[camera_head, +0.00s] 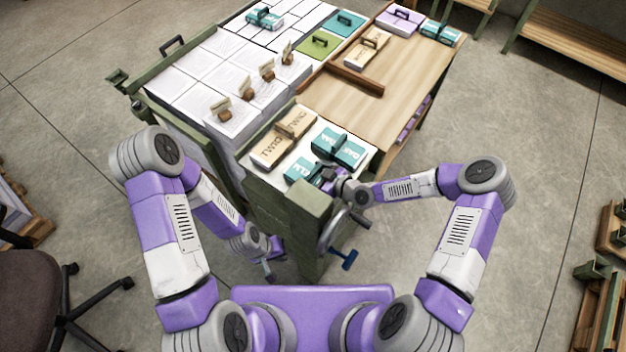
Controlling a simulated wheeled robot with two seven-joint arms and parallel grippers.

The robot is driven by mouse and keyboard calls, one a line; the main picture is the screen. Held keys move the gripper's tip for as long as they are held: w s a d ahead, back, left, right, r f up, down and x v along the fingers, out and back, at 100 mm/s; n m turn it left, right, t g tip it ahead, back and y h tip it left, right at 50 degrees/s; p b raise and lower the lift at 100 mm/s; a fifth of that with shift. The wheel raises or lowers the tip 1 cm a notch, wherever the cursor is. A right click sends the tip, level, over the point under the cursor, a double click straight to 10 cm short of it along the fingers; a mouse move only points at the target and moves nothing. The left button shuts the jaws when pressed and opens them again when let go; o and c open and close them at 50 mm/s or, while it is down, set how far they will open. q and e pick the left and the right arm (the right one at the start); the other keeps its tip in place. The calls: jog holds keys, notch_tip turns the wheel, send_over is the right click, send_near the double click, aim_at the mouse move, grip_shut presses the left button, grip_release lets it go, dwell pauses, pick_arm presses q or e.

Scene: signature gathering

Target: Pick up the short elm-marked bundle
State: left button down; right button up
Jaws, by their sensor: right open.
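Two teal bundles with pale ELM lettering lie on the white-topped near end of the bench: a farther one (348,151) and a nearer one (300,169). Each has a dark strap or handle across it. I cannot tell for sure which is the shorter. My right gripper (327,179) is open, at the right end of the nearer ELM bundle, and hides part of it. I cannot tell if they touch. My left gripper (270,271) hangs low beside the bench's near end, away from the bundles; its jaws are too small to read.
A tan TWIG bundle (283,138) lies left of the ELM bundles. White paper stacks (205,70) with wooden stamps fill the left side. A wooden bar (342,80) crosses the bench. The wooden top (400,95) is largely clear. A handwheel (330,228) sits at the near end.

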jog(key=c, duration=0.9)
